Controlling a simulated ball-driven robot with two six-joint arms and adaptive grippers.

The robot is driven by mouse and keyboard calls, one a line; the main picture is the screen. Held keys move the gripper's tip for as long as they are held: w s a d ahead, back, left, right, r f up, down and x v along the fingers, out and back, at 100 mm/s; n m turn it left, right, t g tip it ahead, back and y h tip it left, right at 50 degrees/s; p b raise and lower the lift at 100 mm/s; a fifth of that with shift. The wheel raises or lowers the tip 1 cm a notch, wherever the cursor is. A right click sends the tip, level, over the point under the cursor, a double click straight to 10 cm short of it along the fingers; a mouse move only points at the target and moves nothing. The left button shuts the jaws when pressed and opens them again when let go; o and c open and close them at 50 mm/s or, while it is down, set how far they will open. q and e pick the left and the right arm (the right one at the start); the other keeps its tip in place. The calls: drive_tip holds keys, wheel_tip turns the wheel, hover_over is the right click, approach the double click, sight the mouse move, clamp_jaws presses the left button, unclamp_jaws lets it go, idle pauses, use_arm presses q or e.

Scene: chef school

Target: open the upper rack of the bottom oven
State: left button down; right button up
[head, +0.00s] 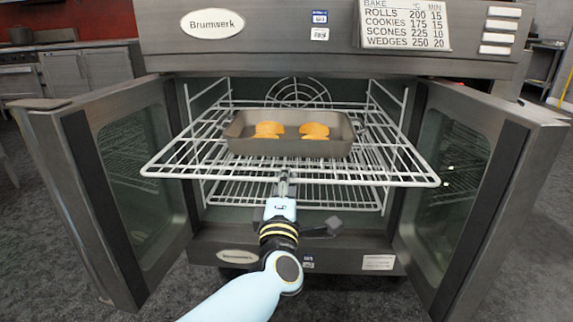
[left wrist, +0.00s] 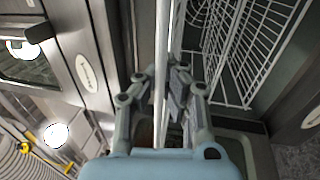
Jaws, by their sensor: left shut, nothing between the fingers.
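The bottom oven (head: 300,233) stands with its left door (head: 60,190) and right door (head: 490,180) swung open. Its white wire upper rack (head: 210,171) sticks well out of the cavity toward me, roughly level. A grey baking tray (head: 290,146) with two orange pieces rests on it. My left gripper (head: 284,180) is shut and empty, just below the middle of the rack's front edge. In the left wrist view the fingers (left wrist: 167,88) are close to a pale bar; I cannot tell whether they touch it. My right gripper is not in view.
A lower wire rack (head: 290,195) sits inside the oven. The control panel (head: 330,35) above carries a bake chart (head: 404,25). The open doors flank my left arm on both sides. Grey counters (head: 85,68) stand behind at left; the dark floor in front is clear.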

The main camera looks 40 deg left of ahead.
use_arm(q)
drive_tip(key=shift+r+v, duration=0.25)
drive_tip(key=shift+v, duration=0.95)
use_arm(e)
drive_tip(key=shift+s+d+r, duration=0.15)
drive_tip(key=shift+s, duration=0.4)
use_arm(q)
drive_tip(key=c, duration=1.4)
unclamp_jaws()
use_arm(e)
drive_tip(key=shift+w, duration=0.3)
